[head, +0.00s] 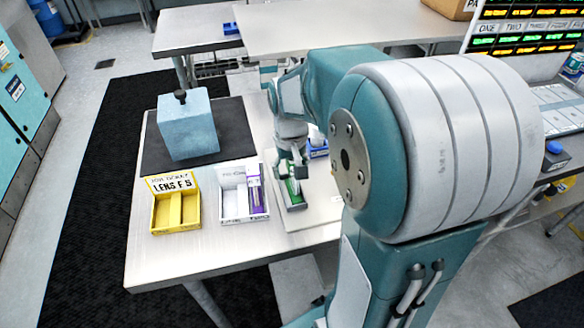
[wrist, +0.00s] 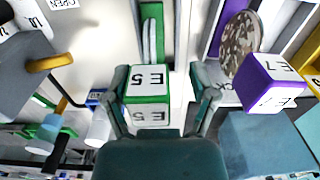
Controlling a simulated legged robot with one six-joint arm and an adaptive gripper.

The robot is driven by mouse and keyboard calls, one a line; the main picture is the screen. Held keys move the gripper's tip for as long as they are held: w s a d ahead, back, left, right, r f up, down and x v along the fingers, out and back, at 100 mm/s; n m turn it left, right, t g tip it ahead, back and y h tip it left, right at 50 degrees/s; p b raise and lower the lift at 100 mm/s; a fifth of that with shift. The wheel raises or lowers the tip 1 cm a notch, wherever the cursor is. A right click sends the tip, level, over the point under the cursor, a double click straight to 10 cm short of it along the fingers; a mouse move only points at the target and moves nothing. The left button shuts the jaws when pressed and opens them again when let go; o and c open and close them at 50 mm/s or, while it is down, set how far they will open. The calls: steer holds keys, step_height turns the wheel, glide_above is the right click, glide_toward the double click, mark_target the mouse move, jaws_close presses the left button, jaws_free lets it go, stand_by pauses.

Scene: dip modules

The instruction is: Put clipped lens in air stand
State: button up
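In the wrist view, a green-edged white block marked E 5 (wrist: 146,82) lies between the two fingers of my gripper (wrist: 160,78). A thin green and white strip (wrist: 151,35) extends beyond the block. The left finger is close to the block, and a gap shows between the block and the right finger, so my gripper looks open around it. In the head view, my gripper (head: 291,170) points down at a green-edged holder (head: 291,197) on the table. A purple block marked E 7 (wrist: 270,88) with a round mottled disc (wrist: 239,45) stands to the right. I cannot tell which object is the air stand.
A blue-grey cube (head: 188,130) with a dark knob stands on a black mat (head: 235,145). The table's front left is clear.

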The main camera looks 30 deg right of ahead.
steer(key=shift+a, duration=0.1)
step_height(320, 180, up, 12)
steer(key=shift+s+a+r, duration=0.1)
steer(key=shift+s+r, duration=0.05)
steer(key=shift+s, duration=0.05)
steer(key=s+a+f+n+t, duration=0.2)
steer(key=s+a+t, duration=0.3)
steer(key=s+a, duration=0.5)
steer(key=shift+s+f+n+t, duration=0.3)
steer(key=shift+s+n, duration=0.3)
steer(key=shift+s, duration=0.5)
steer(key=shift+a+r, duration=0.1)
